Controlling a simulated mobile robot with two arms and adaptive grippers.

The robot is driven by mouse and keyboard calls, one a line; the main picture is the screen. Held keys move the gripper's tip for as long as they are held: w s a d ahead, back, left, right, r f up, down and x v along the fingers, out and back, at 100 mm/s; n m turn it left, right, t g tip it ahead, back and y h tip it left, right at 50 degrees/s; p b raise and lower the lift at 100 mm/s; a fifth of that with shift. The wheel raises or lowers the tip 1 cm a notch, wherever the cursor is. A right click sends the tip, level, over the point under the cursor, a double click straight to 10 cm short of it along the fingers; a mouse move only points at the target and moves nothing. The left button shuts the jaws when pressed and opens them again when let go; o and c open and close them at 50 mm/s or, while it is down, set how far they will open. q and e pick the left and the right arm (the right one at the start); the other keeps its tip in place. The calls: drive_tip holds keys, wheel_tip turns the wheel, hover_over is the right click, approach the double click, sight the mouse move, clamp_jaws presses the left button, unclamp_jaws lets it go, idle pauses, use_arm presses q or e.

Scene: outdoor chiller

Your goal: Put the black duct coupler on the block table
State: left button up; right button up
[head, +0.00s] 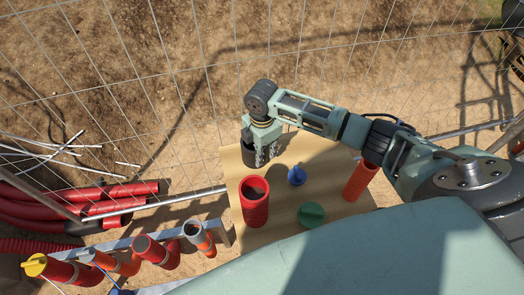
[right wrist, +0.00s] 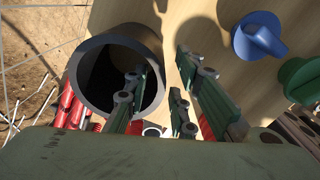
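The black duct coupler (head: 253,157) is at the far left part of a wooden tabletop (head: 328,160), largely under my right gripper (head: 266,152) in the head view. I cannot tell whether it rests on the wood. In the right wrist view the coupler (right wrist: 84,75) shows as a thick open ring. My right gripper (right wrist: 175,85) has its fingers apart. One finger overlaps the ring's opening and the other is outside its right wall; contact with the wall is not clear. My left gripper is not in view.
On the wood stand a red corrugated pipe (head: 254,203), a blue cap (head: 297,176), a green cap (head: 311,214) and a red-orange pipe (head: 361,179). A wire fence (head: 200,65) runs behind. Red pipes (head: 120,206) lie on the ground at left.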

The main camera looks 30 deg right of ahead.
wheel_tip(320, 180, up, 12)
drive_tip(key=b, duration=0.1)
idle(0.7)
